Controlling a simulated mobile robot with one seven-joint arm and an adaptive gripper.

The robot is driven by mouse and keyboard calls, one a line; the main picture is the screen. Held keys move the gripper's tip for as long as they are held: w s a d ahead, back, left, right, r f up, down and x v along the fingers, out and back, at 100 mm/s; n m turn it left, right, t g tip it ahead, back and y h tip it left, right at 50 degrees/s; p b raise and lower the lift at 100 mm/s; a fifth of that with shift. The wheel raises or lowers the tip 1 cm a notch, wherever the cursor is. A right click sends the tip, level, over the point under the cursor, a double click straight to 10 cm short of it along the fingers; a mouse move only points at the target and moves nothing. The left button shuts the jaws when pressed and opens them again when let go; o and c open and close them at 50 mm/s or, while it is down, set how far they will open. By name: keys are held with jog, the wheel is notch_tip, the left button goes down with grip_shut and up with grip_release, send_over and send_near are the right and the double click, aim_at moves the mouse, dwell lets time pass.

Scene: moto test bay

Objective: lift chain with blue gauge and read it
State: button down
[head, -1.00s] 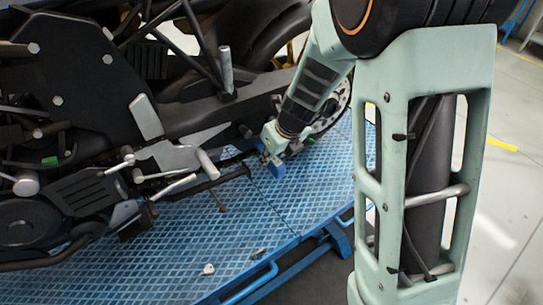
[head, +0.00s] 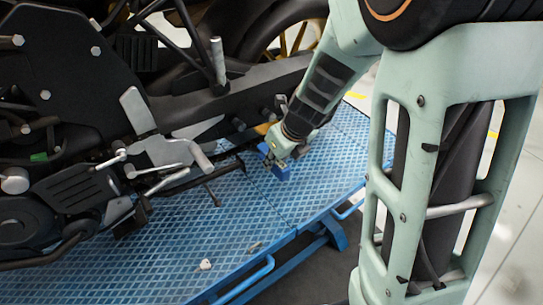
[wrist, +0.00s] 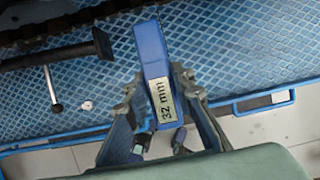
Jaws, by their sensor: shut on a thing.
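The blue gauge (wrist: 151,50) is a block with a pale label reading "32 mm" in the wrist view. My gripper (wrist: 158,88) is shut on it, one finger on each side, and its far end sticks out past the fingertips. A dark chain (wrist: 90,11) runs along the top left of the wrist view. Blue deck shows between it and the gauge, so they look apart there. I cannot make out the chain in the head view.
The motorcycle (head: 75,75) stands along the left on the blue ribbed deck (head: 240,225). A black bar (wrist: 55,57) juts towards the gauge from the left. A silver rod (wrist: 53,88) and a small pale piece (wrist: 87,104) are below it. The deck's front is mostly clear.

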aim_at(284, 168)
jog(key=shift+s+d+b, duration=0.15)
jog(key=shift+s+d, duration=0.4)
jog(key=shift+s, duration=0.25)
jog(key=shift+s+d+b, duration=0.15)
jog(key=shift+s+d, duration=0.35)
jog(key=shift+s, duration=0.3)
jog(key=shift+w, duration=0.1)
jog(key=n, duration=0.1)
jog(key=n+g, duration=0.1)
jog(key=n, duration=0.1)
jog(key=shift+w+a+f+n+y, duration=0.2)
jog(key=shift+w+n+y, duration=0.1)
jog(key=shift+w+y, duration=0.1)
jog(key=n, duration=0.1)
jog(key=n+g, duration=0.1)
jog(key=n+y, duration=0.1)
jog(key=shift+w+f+n, duration=0.2)
jog(key=shift+w+n, duration=0.05)
jog(key=shift+n, duration=0.05)
jog(key=n, duration=0.1)
jog(key=n+g, duration=0.1)
jog(key=n, duration=0.2)
jog(key=shift+w+d+f+g, duration=0.2)
jog(key=shift+f+g, duration=0.05)
jog(key=shift+g, duration=0.15)
jog(key=d+n+g+h, duration=0.4)
jog(key=d+n, duration=0.4)
jog(key=n, duration=1)
jog(key=shift+d+f+g, duration=0.15)
jog(key=shift+g, duration=0.15)
